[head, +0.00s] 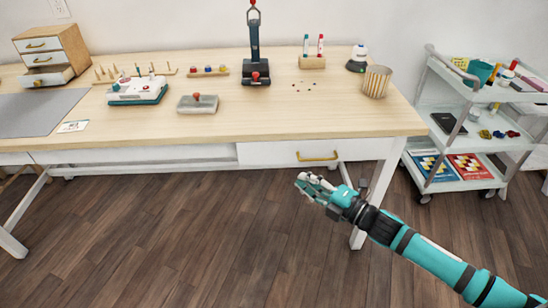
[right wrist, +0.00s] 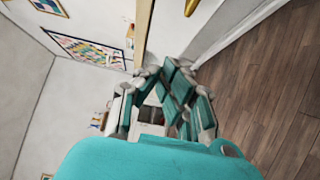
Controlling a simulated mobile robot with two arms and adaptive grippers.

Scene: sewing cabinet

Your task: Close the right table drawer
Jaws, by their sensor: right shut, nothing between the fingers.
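The right table drawer (head: 275,153) is a white front with a gold handle (head: 318,156), under the right part of the wooden tabletop. Its front is flush or nearly so; I cannot tell if a small gap is left. My right gripper (head: 303,184) is shut and empty, in front of and just below the handle in the head view, apart from it. In the right wrist view the closed fingers (right wrist: 160,98) show teal and grey pads, and the gold handle (right wrist: 191,7) shows at the top edge. My left gripper is not in view.
The tabletop (head: 250,125) holds a small drawer box (head: 60,45), a teal and white machine (head: 138,90), a black press (head: 255,65) and a striped cup (head: 377,81). A table leg (head: 372,200) stands beside my right forearm. A white cart (head: 425,115) is at right. The floor in front is clear.

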